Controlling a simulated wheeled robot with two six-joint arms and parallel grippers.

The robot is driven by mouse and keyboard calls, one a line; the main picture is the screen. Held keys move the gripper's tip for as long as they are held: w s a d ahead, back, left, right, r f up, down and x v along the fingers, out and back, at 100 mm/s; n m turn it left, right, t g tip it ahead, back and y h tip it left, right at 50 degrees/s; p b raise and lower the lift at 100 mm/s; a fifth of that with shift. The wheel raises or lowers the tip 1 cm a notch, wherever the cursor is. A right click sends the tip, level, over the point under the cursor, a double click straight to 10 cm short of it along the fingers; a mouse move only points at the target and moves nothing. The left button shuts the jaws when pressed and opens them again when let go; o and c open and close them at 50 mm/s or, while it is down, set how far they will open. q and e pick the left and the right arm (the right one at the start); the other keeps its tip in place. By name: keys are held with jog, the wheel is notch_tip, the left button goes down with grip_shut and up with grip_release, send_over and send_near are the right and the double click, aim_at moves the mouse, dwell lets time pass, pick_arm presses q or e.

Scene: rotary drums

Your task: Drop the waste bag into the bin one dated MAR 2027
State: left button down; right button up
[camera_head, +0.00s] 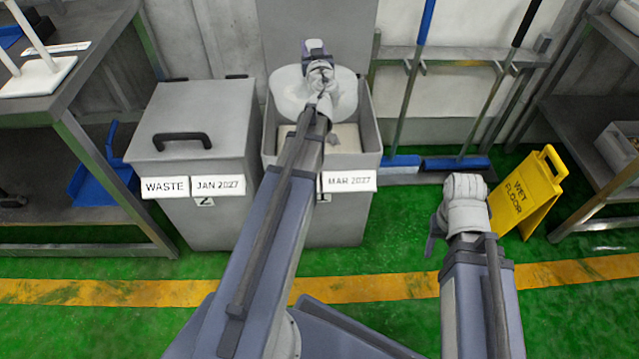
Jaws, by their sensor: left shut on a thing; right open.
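The bin dated MAR 2027 (370,148) stands in the middle with its lid (285,35) raised behind it. The left part of its label row is hidden by my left arm. The pale waste bag (288,90) is at the bin's mouth, towards the back; whether it touches the rim or the contents I cannot tell. My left gripper (317,52) is shut on the bag, with the arm reaching over the bin's front. My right gripper (432,240) is open and empty, over the floor to the right of the bin.
A closed waste bin dated JAN 2027 (190,135) stands to the left. Blue brooms (400,160) lean on a rack behind right. A yellow wet-floor sign (530,190) stands on the right. Metal tables flank both sides. Green floor in front is clear.

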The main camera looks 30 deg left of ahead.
pick_arm(q)
jog(key=shift+f+b, duration=0.35)
jog(key=shift+f, duration=0.35)
jog(key=shift+c, duration=1.7)
grip_release()
jog(key=shift+r, duration=0.1)
jog(key=shift+s, duration=0.1)
jog(key=v, duration=0.7)
jog(key=shift+s+d, duration=0.25)
jog(key=shift+s, duration=0.05)
